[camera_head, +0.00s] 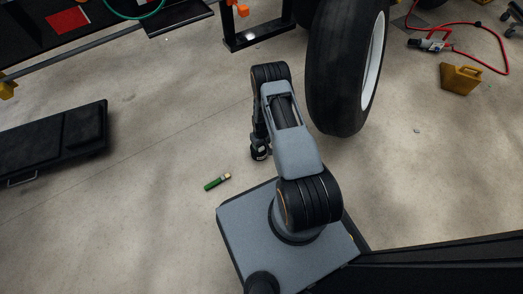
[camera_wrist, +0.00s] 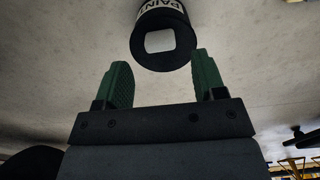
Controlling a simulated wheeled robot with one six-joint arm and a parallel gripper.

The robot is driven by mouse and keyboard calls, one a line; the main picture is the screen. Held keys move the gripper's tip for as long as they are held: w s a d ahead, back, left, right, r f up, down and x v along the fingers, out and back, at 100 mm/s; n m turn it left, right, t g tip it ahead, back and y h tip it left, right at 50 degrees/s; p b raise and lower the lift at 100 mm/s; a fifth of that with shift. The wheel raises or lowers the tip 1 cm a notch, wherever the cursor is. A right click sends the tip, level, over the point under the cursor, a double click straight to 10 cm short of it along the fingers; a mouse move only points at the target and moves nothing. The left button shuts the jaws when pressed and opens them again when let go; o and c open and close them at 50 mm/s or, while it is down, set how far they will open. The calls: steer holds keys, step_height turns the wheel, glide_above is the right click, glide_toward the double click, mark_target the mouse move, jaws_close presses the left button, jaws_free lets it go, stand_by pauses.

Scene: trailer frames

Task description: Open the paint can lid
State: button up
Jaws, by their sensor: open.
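A pale square patch marks the end facing my gripper. I cannot tell whether its lid is in place. My gripper (camera_wrist: 161,62) has two green fingers, which are spread apart and empty. The can appears beyond the fingertips, in line with the gap between them. I cannot tell the exact distance. In the head view my arm reaches down to the floor, and the can and the fingers are not distinguishable there.
A small green stick (camera_head: 217,181) with a pale end lies on the floor left of my arm. A large black tyre (camera_head: 335,70) stands close to the right. A black case (camera_head: 55,145) lies at the left. A yellow wheel chock (camera_head: 461,78) and red hose (camera_head: 485,61) lie at far right.

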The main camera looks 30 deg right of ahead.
mark_target(261, 148)
steer(key=shift+f+b, duration=0.85)
steer(key=shift+f, duration=1.7)
steer(key=shift+c, duration=0.4)
jaws_close()
